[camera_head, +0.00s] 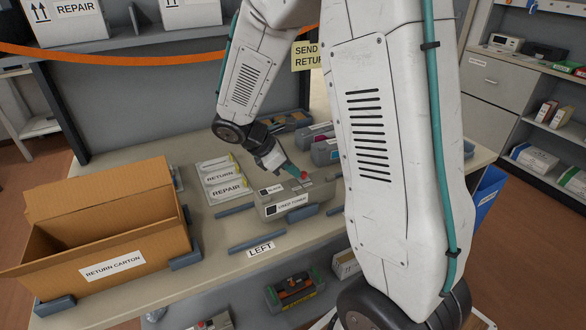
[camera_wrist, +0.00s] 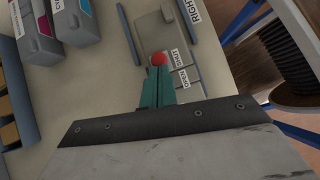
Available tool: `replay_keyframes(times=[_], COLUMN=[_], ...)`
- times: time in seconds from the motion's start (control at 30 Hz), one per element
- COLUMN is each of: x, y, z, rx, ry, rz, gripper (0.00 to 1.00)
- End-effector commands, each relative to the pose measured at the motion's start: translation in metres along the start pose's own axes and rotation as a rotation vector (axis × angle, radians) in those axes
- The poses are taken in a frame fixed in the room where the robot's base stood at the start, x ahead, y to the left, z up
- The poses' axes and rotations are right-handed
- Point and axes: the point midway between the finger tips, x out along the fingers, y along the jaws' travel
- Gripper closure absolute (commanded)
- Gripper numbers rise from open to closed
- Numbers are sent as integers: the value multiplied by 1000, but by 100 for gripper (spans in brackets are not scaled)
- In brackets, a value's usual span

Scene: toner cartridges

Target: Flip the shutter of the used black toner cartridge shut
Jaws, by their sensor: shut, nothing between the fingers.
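The used toner cartridge (camera_head: 270,212) is a grey block on the bench, with "BLACK" and "USED TONER" labels on it. A red knob (camera_head: 304,176) shows above its right part. In the wrist view the knob (camera_wrist: 159,59) is beside the small "OPEN" and "SHUT" labels (camera_wrist: 181,68); I cannot tell which one the shutter stands at. My gripper (camera_head: 294,171) has teal fingers, shut and empty. In the wrist view the fingertips (camera_wrist: 156,82) are close to the knob; whether they touch it is unclear.
An open cardboard return carton (camera_head: 110,215) stands at the left. Blue-grey rails (camera_head: 257,242) lie around the cartridge. Other cartridges (camera_wrist: 75,20) stand behind, at upper left in the wrist view. Repair and return signs (camera_head: 225,178) lie left of my gripper. Bench room (camera_head: 215,240) is bare near the front.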

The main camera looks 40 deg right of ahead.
Motion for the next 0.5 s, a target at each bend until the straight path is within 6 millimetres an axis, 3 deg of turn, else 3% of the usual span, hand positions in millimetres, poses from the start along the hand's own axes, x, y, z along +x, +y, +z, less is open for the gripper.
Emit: replay_keyframes(times=[0.27,0.4,0.5], x=[-10,-30,-56], y=[-1,-2,-2], z=[-8,-23,-21], rx=[2,3,7], ry=[1,1,3], rz=[-1,-1,1], gripper=[100,100,100])
